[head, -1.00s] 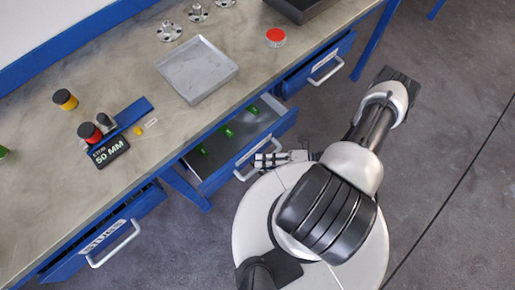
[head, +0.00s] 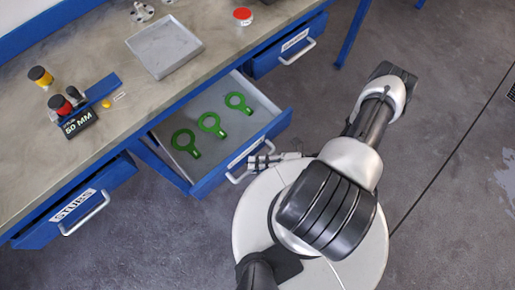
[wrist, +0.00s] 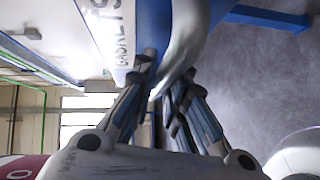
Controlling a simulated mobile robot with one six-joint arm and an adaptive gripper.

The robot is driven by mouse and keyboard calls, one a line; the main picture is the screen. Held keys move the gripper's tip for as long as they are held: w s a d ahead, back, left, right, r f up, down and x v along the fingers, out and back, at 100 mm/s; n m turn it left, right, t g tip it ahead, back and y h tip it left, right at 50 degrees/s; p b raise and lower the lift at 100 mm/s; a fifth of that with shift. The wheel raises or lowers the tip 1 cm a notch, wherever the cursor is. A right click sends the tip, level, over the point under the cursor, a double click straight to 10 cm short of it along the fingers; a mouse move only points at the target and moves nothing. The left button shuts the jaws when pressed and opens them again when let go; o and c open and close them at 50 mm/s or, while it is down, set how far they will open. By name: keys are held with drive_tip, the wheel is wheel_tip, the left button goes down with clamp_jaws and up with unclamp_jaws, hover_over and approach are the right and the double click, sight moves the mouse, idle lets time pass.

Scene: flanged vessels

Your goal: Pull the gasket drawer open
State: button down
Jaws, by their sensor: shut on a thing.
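The gasket drawer (head: 246,146) stands well out from the blue bench in the head view, with several green ring gaskets with tabs (head: 211,124) lying inside on its grey floor. In the wrist view its front (wrist: 118,30) shows large printed letters reading like "GASKETS". My gripper (head: 262,163) is at the drawer's handle (head: 238,176), shut on it. In the wrist view my gripper's fingers (wrist: 162,98) close around the handle, and they hide part of it.
Another drawer (head: 290,47) is at the right.

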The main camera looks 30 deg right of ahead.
drive_tip(key=shift+w, duration=0.1)
drive_tip(key=c, duration=1.6)
unclamp_jaws()
drive_tip(key=v, duration=1.2)
drive_tip(key=shift+r, duration=0.1)
